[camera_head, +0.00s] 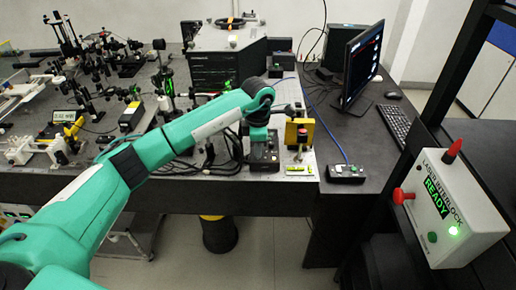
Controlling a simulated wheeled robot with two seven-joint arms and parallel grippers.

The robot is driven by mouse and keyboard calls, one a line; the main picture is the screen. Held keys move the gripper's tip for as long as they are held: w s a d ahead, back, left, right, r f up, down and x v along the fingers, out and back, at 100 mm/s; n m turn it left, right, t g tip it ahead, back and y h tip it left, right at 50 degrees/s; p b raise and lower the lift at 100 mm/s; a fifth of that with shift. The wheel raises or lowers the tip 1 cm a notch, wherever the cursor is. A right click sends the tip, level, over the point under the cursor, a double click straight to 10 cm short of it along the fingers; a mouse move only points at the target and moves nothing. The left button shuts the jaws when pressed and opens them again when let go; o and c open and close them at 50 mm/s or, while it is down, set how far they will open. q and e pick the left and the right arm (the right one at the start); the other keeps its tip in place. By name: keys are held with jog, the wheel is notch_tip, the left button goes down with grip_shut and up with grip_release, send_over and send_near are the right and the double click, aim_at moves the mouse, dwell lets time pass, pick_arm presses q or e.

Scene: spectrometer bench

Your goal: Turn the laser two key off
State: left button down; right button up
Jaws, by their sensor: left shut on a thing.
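My left arm reaches in from the lower left across the optics bench, and its wrist bends down near the bench's front right corner. My left gripper (261,139) points down onto a small black box (265,161) at the front edge. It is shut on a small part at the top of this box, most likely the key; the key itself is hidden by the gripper. I cannot read a label that tells whether this is laser two, nor see which way the key is turned. My right gripper is not in view.
A small black button box (345,173) lies further right. A white interlock box (452,205) reads READY with a green light. A monitor (361,66) stands behind; optics crowd the left.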

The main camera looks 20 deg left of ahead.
pick_arm(q)
jog(key=n+b, duration=0.2)
jog(key=n, duration=0.2)
jog(key=shift+f+n, duration=0.1)
jog(key=shift+n, duration=0.2)
jog(key=shift+n+b, duration=0.75)
jog(key=shift+n, duration=0.65)
jog(key=shift+n+b, duration=0.3)
jog(key=shift+n, duration=0.5)
jog(key=shift+n+b, duration=0.3)
jog(key=shift+n, duration=0.6)
jog(key=n, duration=0.2)
jog(key=shift+n+b, duration=0.3)
jog(key=shift+n, duration=0.1)
jog(key=shift+n+b, duration=0.35)
jog(key=shift+n, duration=1.45)
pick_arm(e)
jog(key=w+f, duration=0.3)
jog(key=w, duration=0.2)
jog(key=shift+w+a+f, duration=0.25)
pick_arm(q)
jog(key=shift+r, duration=0.2)
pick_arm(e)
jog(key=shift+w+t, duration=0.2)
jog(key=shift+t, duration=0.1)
